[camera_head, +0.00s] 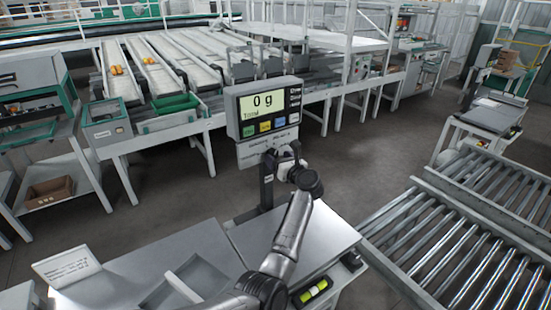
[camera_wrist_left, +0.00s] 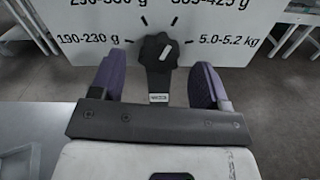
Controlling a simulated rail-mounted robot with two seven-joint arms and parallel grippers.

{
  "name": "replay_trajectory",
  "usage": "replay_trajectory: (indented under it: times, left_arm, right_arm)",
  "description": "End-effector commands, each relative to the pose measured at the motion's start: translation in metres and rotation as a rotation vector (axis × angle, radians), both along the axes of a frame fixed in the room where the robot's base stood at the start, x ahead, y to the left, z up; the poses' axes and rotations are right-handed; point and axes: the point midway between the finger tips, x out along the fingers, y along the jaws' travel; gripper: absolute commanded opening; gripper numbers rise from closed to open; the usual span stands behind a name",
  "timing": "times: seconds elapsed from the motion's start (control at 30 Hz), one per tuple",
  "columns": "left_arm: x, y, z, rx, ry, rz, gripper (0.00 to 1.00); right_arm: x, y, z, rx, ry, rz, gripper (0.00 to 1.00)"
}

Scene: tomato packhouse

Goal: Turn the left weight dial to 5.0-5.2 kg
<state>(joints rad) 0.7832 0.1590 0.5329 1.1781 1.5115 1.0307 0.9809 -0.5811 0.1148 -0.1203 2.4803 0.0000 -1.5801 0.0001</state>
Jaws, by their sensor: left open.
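The black weight dial (camera_wrist_left: 158,50) sits on the white label panel (camera_wrist_left: 222,22) below the scale display (camera_head: 268,106), which reads 0 g. A white mark on the dial leans up and to the right, towards the upper-right gram label. The 5.0-5.2 kg label (camera_wrist_left: 229,41) is right of the dial, and 190-230 g is left. My left gripper (camera_wrist_left: 157,68) is open, its two purple-grey fingers on either side of the dial with gaps visible. In the head view my left gripper (camera_head: 286,158) is at the panel and hides the dial. My right gripper is not in view.
A roller conveyor (camera_head: 450,240) stands at right. Sorting lanes with a green tray (camera_head: 176,103) are behind. Floor is clear behind the display.

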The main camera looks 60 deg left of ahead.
Motion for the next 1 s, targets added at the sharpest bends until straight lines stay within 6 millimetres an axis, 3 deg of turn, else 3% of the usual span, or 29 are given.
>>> replay_trajectory:
  times: [0.2, 0.63, 1.0]
  left_arm:
    - [0.000, 0.018, 0.000, 0.000, 0.000, 0.000, 0.69]
    - [0.000, 0.022, 0.000, 0.000, 0.000, 0.000, 0.69]
    - [0.000, 0.022, 0.000, 0.000, 0.000, -0.001, 0.33]
  right_arm:
    - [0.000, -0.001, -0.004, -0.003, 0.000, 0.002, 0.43]
    - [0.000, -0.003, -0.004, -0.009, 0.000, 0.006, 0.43]
    - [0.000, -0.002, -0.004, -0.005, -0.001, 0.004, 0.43]
